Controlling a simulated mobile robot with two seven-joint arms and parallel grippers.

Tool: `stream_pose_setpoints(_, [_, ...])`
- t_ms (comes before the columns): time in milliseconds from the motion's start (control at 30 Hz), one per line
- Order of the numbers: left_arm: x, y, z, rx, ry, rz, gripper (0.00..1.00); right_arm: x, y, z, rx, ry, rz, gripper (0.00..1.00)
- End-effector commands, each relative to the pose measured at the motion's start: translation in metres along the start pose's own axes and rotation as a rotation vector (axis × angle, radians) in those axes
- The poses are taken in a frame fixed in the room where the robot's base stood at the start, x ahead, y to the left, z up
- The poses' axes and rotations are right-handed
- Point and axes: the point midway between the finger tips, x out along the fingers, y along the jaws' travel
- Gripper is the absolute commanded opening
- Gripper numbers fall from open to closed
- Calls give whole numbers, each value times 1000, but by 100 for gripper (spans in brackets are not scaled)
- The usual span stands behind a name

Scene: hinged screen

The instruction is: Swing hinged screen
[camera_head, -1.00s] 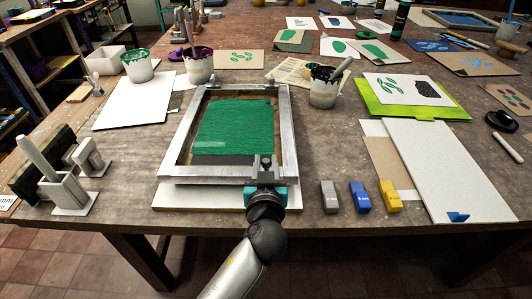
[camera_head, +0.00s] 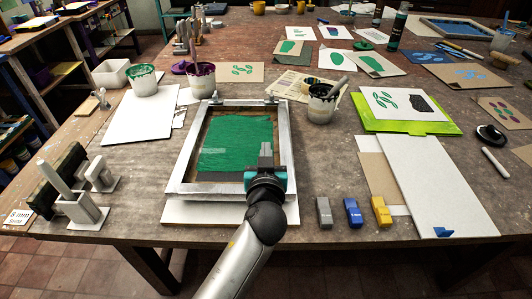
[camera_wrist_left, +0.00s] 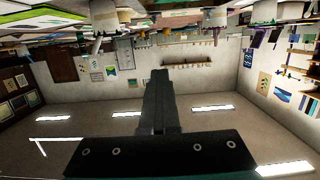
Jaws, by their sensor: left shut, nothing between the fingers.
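The hinged screen (camera_head: 184,165) is a grey metal frame with green-printed mesh, over a white board (camera_head: 205,213) on the table. It looks flat or nearly so; a small gap beneath it cannot be told. Hinge clamps (camera_head: 215,101) sit at its far edge. My left gripper (camera_head: 265,150) is at the right part of the frame's near bar, fingers shut and pointing away over the mesh. It partly hides that bar; whether it touches it is unclear. In the left wrist view the shut fingers (camera_wrist_left: 160,100) have nothing between them. My right gripper is not in view.
Grey, blue and yellow blocks (camera_head: 352,211) stand right of the screen. A dark-filled pot (camera_head: 320,104) stands near its far right corner. Grey holders (camera_head: 80,205) stand at left. White boards and a green folder (camera_head: 366,118) lie at right.

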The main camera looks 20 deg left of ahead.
Motion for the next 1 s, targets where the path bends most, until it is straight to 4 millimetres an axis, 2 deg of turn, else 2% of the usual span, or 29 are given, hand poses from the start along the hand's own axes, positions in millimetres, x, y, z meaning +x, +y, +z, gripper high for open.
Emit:
stream_pose_setpoints(33, [0, 0, -8, -1, 0, 0, 0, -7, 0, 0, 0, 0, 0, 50])
stream_pose_setpoints(133, [0, 0, -14, -2, 1, 0, 0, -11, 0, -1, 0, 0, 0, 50])
stream_pose_setpoints(567, [1, 0, -16, -1, 0, -1, 0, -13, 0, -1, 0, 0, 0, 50])
stream_pose_setpoints(1000, [5, 0, -55, 0, 0, -1, 0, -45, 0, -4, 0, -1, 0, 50])
